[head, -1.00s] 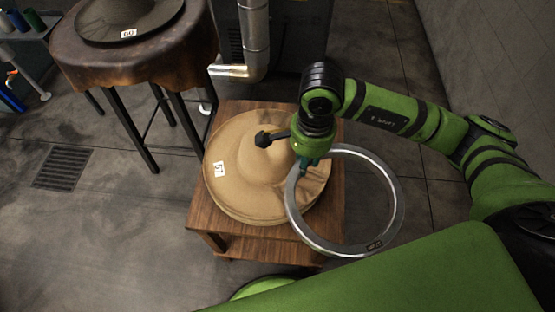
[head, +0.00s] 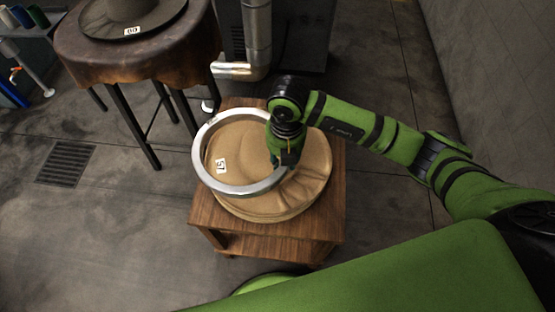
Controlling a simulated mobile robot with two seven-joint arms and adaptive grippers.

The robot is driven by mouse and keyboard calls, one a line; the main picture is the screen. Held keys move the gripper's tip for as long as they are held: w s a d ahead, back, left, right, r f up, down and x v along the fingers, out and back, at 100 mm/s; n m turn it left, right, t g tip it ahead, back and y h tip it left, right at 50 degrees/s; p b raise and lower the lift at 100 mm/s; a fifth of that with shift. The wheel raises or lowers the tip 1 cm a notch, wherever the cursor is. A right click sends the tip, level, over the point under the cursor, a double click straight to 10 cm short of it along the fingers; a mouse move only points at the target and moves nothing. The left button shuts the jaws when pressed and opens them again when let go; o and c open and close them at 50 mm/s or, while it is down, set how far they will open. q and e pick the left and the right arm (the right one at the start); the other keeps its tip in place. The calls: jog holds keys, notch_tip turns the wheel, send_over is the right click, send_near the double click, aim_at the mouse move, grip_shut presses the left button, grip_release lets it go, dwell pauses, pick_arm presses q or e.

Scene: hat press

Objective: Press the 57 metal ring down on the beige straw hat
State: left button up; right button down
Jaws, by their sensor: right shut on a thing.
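The beige straw hat (head: 305,185) lies on a small wooden table (head: 325,220), with a white tag reading 57 on its left side. The metal ring (head: 232,190) is a silver hoop over the left and upper part of the hat, shifted left of the hat's middle. Whether it touches the hat I cannot tell. My right gripper (head: 282,165) is shut on the ring's right side, above the hat's crown. The gripper hides part of the crown and of the ring. My left gripper is not in view.
A round table with a brown leather-like cover (head: 135,62) stands at the upper left and carries a dark hat (head: 125,18) tagged 60. A metal pipe (head: 257,45) rises behind the wooden table. A floor grate (head: 66,163) lies at the left, with clear floor around it.

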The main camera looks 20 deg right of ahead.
jog(key=m, duration=0.5)
jog(key=m+b, duration=0.6)
jog(key=b, duration=0.1)
send_over(278, 190)
notch_tip(278, 190, down, 10)
jog(key=shift+w+f, duration=0.1)
jog(key=shift+w, duration=0.05)
pick_arm(q)
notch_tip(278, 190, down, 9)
jog(key=b, duration=0.2)
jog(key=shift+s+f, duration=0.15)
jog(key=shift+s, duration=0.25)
pick_arm(e)
jog(key=shift+a+f, duration=0.1)
jog(key=shift+f, duration=1.45)
pick_arm(q)
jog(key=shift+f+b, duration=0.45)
jog(key=shift+b, duration=0.15)
pick_arm(e)
jog(key=shift+f, duration=0.65)
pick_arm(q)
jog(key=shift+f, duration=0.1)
pick_arm(e)
jog(key=shift+s+f, duration=0.25)
jog(key=shift+f, duration=0.05)
dwell(1.9)
